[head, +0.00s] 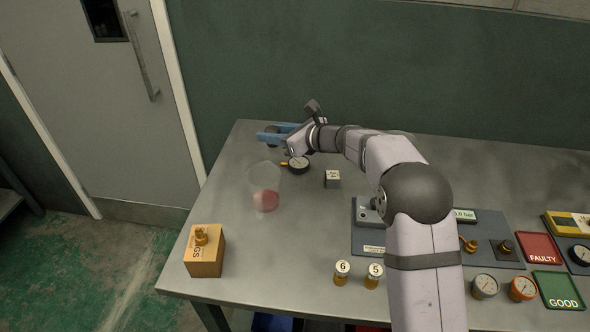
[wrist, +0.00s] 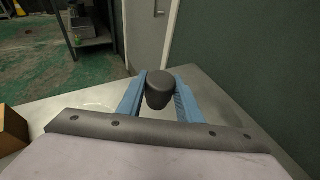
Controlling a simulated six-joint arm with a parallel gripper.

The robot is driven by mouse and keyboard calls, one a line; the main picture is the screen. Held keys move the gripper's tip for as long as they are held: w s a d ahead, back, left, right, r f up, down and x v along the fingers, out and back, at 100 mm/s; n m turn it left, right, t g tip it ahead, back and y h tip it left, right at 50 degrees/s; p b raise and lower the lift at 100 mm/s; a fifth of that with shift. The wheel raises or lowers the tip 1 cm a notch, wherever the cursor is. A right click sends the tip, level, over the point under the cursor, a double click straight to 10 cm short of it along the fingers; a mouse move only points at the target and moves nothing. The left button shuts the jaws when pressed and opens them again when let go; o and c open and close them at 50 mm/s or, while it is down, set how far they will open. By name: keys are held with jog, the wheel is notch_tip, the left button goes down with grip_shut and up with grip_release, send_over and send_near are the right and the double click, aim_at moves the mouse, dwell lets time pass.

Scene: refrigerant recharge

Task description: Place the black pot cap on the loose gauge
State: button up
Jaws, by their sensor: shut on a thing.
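My gripper (head: 268,135) is over the back left part of the table, with its blue fingers pointing left. It is shut on the black pot cap (wrist: 158,92), a dark rounded piece held between the fingertips in the wrist view. In the head view the cap (head: 271,130) is partly hidden by the fingers. A loose gauge (head: 298,165) with a black rim, pale face and brass stem lies on the table, in front and to the right of the fingertips. The cap is apart from the gauge.
A clear vessel with red at its bottom (head: 265,200) stands left of centre. A small white-topped block (head: 332,178) is right of the gauge. A wooden box (head: 205,255) stands front left. Brass pieces, gauges, and FAULTY (head: 541,249) and GOOD (head: 557,291) trays are at right.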

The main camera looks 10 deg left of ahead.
aim_at(295, 161)
jog(key=w+d+m+t+h+b, duration=0.2)
jog(key=w+d+m+t+h, duration=0.15)
jog(key=w+d, duration=0.2)
jog(key=shift+y, duration=0.35)
jog(key=shift+a+f+b, duration=0.1)
jog(key=shift+f+b, duration=0.35)
jog(key=shift+f, duration=4.55)
jog(key=shift+f, duration=0.15)
jog(key=o, duration=1)
jog(key=shift+o, duration=0.2)
jog(key=shift+r, duration=0.2)
jog(key=b+v, duration=0.2)
jog(key=v, duration=1)
jog(key=shift+b, duration=0.3)
